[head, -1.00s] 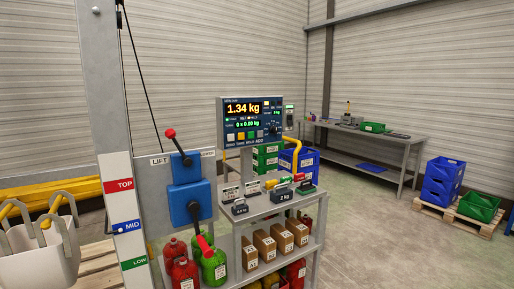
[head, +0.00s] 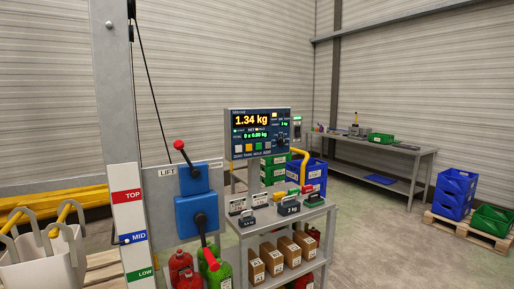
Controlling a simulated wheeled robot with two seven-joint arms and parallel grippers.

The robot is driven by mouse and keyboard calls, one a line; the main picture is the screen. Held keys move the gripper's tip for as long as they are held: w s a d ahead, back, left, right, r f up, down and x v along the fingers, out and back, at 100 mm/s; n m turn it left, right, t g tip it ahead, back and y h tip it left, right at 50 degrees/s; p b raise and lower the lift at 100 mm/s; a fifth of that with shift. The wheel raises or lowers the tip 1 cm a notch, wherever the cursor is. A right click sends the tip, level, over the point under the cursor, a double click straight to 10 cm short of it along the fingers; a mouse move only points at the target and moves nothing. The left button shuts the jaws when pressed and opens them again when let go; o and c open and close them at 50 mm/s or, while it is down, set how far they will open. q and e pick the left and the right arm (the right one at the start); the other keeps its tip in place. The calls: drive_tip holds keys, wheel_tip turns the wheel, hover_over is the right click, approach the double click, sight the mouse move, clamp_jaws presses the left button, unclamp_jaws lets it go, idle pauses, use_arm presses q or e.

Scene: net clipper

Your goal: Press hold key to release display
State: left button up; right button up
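The display unit (head: 260,135) stands on a post above the grey bench, in the middle of the head view. Its screen (head: 258,119) reads 1.34 kg in orange, with a green line of 0 x 0.00 kg below. A row of small keys runs under the screen: white, orange, green and grey. The green hold key (head: 258,147) is third from the left, above a small label that reads HOLD. Neither of my grippers is in view, and nothing touches the keys.
A blue lift control box (head: 196,214) with two red-tipped levers stands left of the bench (head: 300,215). A grey post (head: 113,85) with TOP, MID and LOW labels is further left. Weights sit on the bench. Open floor (head: 375,245) lies to the right.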

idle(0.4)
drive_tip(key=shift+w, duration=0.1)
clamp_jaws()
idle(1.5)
